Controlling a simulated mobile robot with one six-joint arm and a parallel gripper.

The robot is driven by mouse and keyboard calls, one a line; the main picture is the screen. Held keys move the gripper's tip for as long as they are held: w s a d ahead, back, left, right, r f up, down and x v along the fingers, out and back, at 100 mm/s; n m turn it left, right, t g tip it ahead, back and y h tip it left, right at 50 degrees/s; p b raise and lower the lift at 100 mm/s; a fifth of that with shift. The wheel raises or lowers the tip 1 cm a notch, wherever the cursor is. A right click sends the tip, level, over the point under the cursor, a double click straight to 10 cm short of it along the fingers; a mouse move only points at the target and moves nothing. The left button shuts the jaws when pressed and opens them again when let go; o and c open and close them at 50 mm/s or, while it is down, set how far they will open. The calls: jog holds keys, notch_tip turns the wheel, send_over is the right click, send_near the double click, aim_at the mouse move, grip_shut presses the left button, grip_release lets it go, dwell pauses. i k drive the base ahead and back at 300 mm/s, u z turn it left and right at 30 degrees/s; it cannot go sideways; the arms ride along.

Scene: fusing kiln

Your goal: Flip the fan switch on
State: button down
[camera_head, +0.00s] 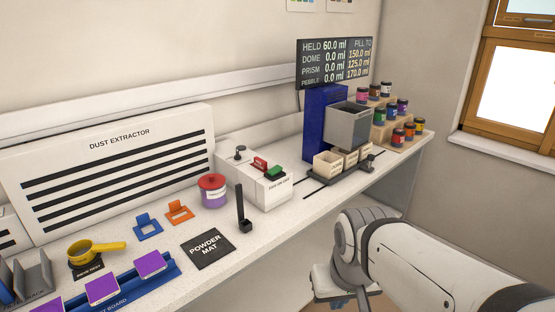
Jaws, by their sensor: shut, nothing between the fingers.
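A white control box (252,185) stands on the bench right of the dust extractor panel (110,155). On its top are a small dark toggle-like switch (239,152), a red part (260,163) and a green part (275,172). Its front label is too small to read, so I cannot tell which of these is the fan switch or its position. My arm reaches in from the lower right, in front of the bench and well apart from the box. I cannot make out my gripper's fingers in this view.

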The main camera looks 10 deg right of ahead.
aim_at(274, 171)
jog(key=u, duration=0.15)
jog(key=i, duration=0.9)
jog(key=z, duration=0.05)
